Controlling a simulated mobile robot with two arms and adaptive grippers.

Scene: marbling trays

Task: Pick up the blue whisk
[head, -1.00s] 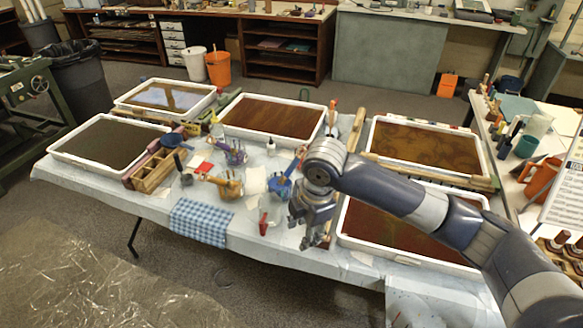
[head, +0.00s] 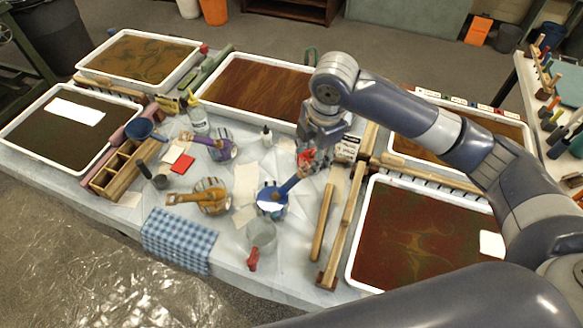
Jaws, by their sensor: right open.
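The blue whisk (head: 290,186) leans in a blue-and-white pot (head: 272,204) near the middle of the table. Its handle slants up to the right, toward my right gripper (head: 312,161). My right gripper is open and points down from above, just beyond the handle's upper end. Its fingers partly overlap a small red thing there, and I cannot tell whether they touch the handle. The whisk's head is in the pot and not clearly seen. My left gripper is not in view.
An orange-brown whisk (head: 184,198) and a purple whisk (head: 203,139) rest at other pots to the left. A clear cup (head: 261,236) stands in front. Wooden bars (head: 342,236) and a tray (head: 353,252) lie to the right. A white-labelled jar (head: 347,149) stands beside the gripper.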

